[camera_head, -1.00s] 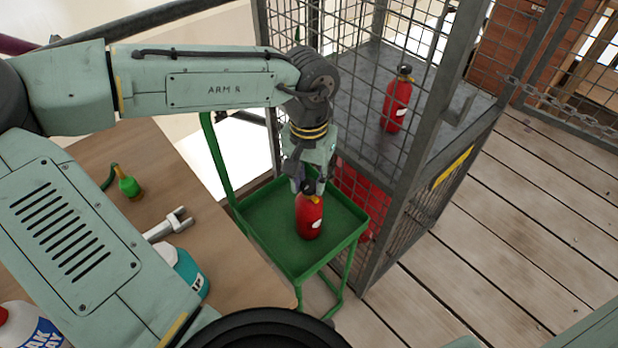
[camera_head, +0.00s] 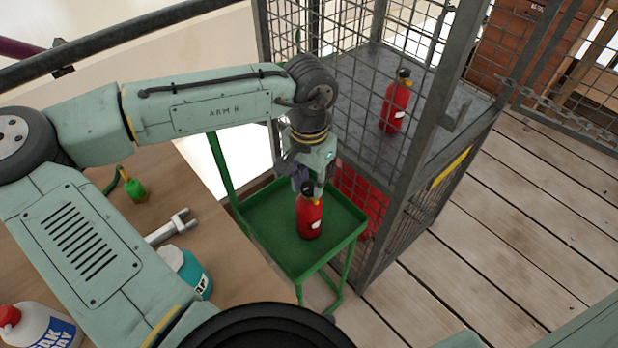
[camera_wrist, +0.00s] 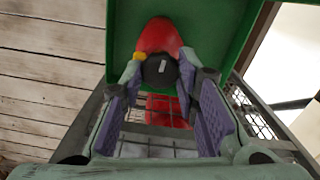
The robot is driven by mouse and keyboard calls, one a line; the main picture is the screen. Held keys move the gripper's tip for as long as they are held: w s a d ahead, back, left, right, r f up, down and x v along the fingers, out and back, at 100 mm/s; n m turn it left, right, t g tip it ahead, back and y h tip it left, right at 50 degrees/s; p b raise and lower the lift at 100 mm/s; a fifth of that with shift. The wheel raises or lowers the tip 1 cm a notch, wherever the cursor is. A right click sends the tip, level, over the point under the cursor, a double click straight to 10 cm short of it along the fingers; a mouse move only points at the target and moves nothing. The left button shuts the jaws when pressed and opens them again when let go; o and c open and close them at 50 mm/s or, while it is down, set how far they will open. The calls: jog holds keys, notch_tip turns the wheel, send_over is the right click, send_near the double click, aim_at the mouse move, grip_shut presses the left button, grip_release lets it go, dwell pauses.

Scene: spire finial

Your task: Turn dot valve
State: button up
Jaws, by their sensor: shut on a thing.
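A red bottle (camera_head: 310,220) with a white label mark stands upright on the green tray stand (camera_head: 262,240). A black valve knob (camera_wrist: 161,70) with a pale mark tops it in the wrist view, and a small yellow part (camera_wrist: 139,57) shows beside the knob. My gripper (camera_head: 309,186) points down over the bottle. In the wrist view the two purple-padded fingers (camera_wrist: 162,78) stand on either side of the knob, shut on it. A second red bottle (camera_head: 395,106) with a black top stands inside the wire cage. I cannot make out a dot on either valve.
The wire cage (camera_head: 400,165) rises close to the right of the tray. Plank floor lies open at right.

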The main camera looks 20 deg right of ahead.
aim_at(309, 187)
jog(key=o, duration=1.2)
jog(key=shift+c, duration=0.2)
notch_tip(309, 187, up, 12)
